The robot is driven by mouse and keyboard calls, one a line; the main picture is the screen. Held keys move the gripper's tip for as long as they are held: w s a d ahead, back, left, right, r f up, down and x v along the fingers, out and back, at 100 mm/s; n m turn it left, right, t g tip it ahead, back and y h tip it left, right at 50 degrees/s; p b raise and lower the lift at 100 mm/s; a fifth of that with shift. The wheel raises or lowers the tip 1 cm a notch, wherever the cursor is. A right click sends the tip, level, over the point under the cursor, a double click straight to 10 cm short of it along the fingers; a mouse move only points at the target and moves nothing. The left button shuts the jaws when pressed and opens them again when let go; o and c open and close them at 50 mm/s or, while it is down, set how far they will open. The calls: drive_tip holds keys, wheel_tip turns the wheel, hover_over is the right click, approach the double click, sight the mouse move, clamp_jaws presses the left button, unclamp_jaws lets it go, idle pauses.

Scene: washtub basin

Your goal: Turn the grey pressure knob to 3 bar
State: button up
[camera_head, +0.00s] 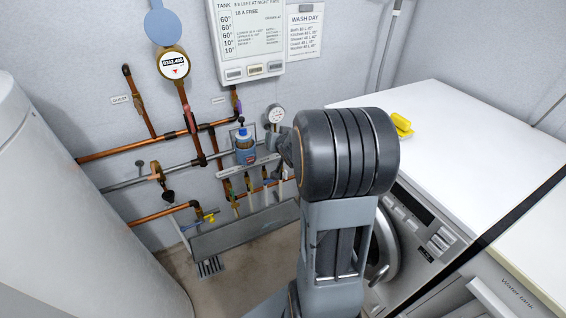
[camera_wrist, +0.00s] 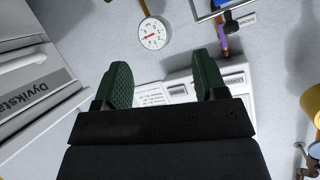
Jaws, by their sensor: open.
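A round white pressure gauge (camera_head: 274,115) with a dark rim is on the wall pipework, left of my arm's big dark joint. In the wrist view the gauge (camera_wrist: 152,33) shows a red needle; its numbers are too small to read. I cannot make out the grey pressure knob for certain in either view. My gripper (camera_wrist: 166,80) has two green fingers set wide apart with nothing between them. The gauge lies beyond the fingertips, towards the top of the wrist view. In the head view my arm hides the gripper's fingers.
Copper pipes (camera_head: 136,149) with valves run along the left wall. A display panel (camera_head: 246,40) hangs above. A washing machine (camera_head: 420,232) with a white top and yellow object (camera_head: 402,125) stands right.

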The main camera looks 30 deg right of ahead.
drive_tip(key=d+f+m+t+y+b, duration=0.3)
drive_tip(key=d+f+t+b, duration=0.45)
drive_tip(key=f, duration=0.95)
drive_tip(key=shift+g, duration=0.75)
drive_tip(key=w+d+b, duration=0.1)
drive_tip(key=w, duration=0.3)
drive_tip(key=w+d+b, duration=0.1)
drive_tip(key=w, duration=0.3)
drive_tip(key=w+d+b, duration=0.1)
drive_tip(key=w, duration=0.4)
drive_tip(key=shift+d, duration=0.1)
drive_tip(key=shift+c, duration=0.3)
drive_tip(key=c, duration=0.9)
drive_tip(key=shift+o, duration=0.2)
